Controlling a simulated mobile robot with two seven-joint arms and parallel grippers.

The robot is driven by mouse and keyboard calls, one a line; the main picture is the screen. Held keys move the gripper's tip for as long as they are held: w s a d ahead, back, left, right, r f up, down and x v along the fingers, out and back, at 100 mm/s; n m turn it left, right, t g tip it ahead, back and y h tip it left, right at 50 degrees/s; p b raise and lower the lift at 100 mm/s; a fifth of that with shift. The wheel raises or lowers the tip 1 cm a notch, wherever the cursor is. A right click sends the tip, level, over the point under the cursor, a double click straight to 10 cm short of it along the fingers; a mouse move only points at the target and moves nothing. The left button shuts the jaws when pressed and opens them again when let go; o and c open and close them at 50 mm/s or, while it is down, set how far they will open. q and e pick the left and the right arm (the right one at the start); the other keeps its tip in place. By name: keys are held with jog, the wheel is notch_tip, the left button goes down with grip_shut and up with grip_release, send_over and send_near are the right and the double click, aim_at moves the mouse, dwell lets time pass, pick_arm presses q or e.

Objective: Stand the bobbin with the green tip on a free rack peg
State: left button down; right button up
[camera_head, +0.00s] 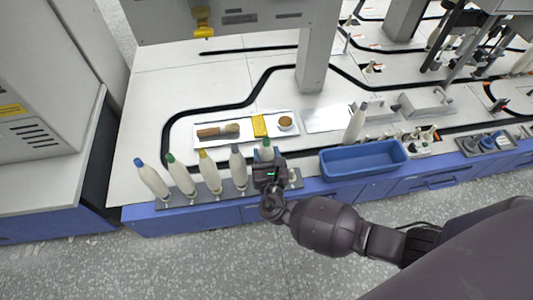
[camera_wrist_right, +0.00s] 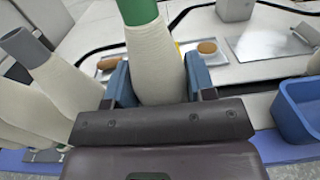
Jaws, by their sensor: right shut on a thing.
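My right gripper (camera_head: 267,166) is shut on a cream bobbin with a green tip (camera_head: 266,147), near the right part of the grey rack (camera_head: 231,189). In the right wrist view this bobbin (camera_wrist_right: 155,62) stands upright between the two blue fingers (camera_wrist_right: 157,85); its lower end is hidden, so I cannot tell whether it sits on a peg. To its left, bobbins with grey (camera_head: 237,164), yellow (camera_head: 208,172), green (camera_head: 181,177) and blue (camera_head: 153,180) tips stand on the rack. A bare white peg (camera_head: 293,175) shows right of my gripper. My left gripper is not in view.
A blue bin (camera_head: 362,170) lies right of the rack, with a grey-tipped bobbin (camera_head: 354,126) behind it. A white tray (camera_head: 213,144) with a brush, a yellow block and a round item lies behind the rack. A grey post (camera_head: 314,60) rises farther back.

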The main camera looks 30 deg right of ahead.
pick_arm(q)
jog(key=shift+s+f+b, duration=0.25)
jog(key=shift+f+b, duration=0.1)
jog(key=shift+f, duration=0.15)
pick_arm(e)
jog(key=shift+f, duration=0.65)
jog(key=o, duration=0.7)
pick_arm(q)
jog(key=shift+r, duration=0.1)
pick_arm(e)
jog(key=shift+s, duration=0.1)
